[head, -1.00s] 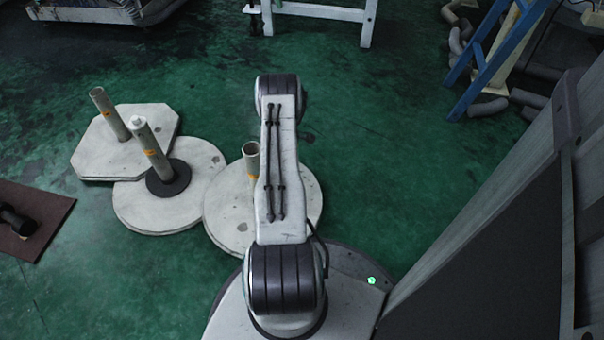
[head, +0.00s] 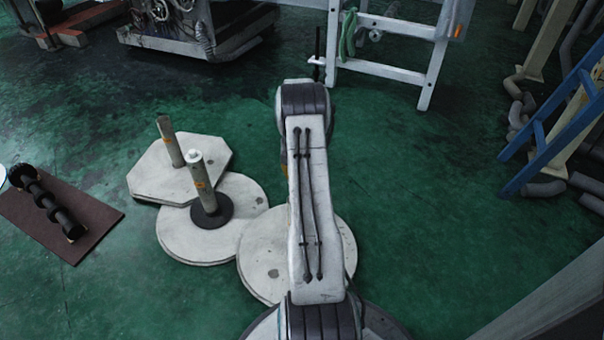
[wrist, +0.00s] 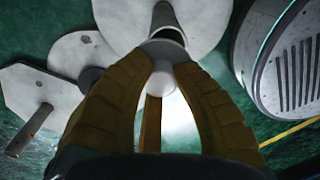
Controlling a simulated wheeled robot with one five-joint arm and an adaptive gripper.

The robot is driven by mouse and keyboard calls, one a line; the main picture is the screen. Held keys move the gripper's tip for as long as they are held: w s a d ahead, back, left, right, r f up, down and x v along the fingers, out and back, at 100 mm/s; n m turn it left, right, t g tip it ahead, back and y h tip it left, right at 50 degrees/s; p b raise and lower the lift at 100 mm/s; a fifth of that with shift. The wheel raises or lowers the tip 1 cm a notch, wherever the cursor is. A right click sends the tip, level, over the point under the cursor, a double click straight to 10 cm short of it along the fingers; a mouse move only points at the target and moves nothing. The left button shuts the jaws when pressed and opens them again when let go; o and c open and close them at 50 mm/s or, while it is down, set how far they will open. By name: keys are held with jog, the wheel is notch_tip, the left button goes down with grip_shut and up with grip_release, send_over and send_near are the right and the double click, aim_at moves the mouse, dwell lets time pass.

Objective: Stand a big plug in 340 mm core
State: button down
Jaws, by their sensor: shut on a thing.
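My gripper (wrist: 160,85) has yellow fingers shut on a pale plug (wrist: 163,78) with a rounded end. The plug lies over the mouth of a dark core (wrist: 164,14) on the near round plate (wrist: 118,22). I cannot tell whether it is in the mouth or just above. In the head view my arm hides this core, the gripper and the plug; only the plate (head: 262,268) shows. A second core (head: 202,172) stands upright in a black ring, with a white top. A third core (head: 170,142) stands on the eight-sided plate. The core sizes are unreadable.
A brown mat (head: 100,209) with a row of black round pieces (head: 48,206) lies at the left. A white frame (head: 385,70) and a blue ladder (head: 560,125) stand behind. Green floor is open between the plates and the ladder.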

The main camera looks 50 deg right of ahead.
jog(key=shift+s+a+r+n, duration=0.25)
jog(key=shift+a+r+n, duration=0.2)
jog(key=shift+a+n, duration=0.2)
jog(key=shift+a, duration=0.1)
jog(key=shift+f+b, duration=2.4)
jog(key=shift+f, duration=0.45)
jog(key=shift+f+b, duration=0.75)
jog(key=shift+f, duration=0.75)
jog(key=c, duration=1)
grip_release()
jog(key=shift+c, duration=0.2)
jog(key=shift+r, duration=0.2)
notch_tip(320, 180, up, 12)
jog(key=shift+f, duration=0.1)
